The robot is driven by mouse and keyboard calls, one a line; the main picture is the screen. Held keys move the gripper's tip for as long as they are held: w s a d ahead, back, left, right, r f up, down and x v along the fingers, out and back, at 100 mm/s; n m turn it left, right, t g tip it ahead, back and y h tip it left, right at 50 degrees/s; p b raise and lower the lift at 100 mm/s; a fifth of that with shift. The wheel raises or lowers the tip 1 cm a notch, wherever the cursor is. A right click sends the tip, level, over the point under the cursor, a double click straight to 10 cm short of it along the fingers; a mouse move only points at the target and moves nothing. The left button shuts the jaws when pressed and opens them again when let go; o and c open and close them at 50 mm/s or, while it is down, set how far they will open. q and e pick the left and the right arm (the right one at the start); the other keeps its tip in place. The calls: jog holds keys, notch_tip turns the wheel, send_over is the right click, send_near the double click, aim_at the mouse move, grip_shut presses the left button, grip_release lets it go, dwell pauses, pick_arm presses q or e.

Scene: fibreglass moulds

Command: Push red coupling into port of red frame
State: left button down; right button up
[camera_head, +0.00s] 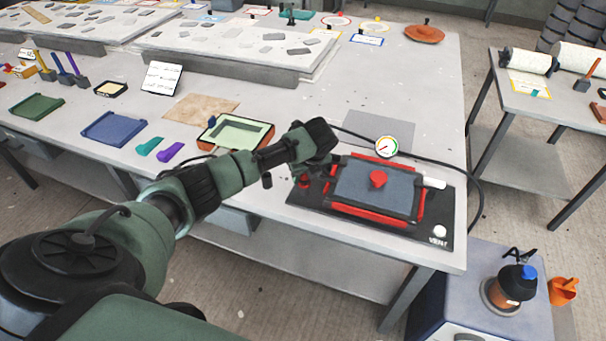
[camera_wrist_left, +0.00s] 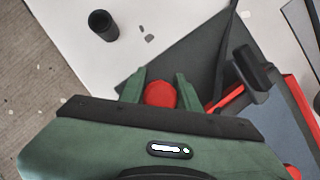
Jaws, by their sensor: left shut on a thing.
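The red frame (camera_head: 372,212) lies on a black base plate (camera_head: 305,203) on the bench. It surrounds a blue-grey panel with a red knob (camera_head: 377,180). Part of its red edge shows at the right of the left wrist view (camera_wrist_left: 303,103). My left gripper (camera_wrist_left: 159,82) is shut on the red coupling (camera_wrist_left: 161,95), which sits between its two green fingers. In the head view the coupling (camera_head: 304,182) is low over the left end of the plate, left of the frame. I cannot tell whether it touches the frame; the port is not clearly visible. My right gripper is out of view.
A dark block (camera_wrist_left: 250,72) stands right of the fingers. A small black cylinder (camera_head: 267,180) stands left of the plate. A round gauge (camera_head: 387,146) and a black hose are behind the frame.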

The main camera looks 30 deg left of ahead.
pick_arm(q)
jog(key=shift+f, duration=0.1)
jog(key=c, duration=0.9)
grip_release()
jog(key=b+v, duration=0.1)
jog(key=v, duration=0.6)
jog(key=shift+d+r, duration=0.1)
jog(key=shift+r, duration=0.3)
jog(key=shift+s+f, duration=0.1)
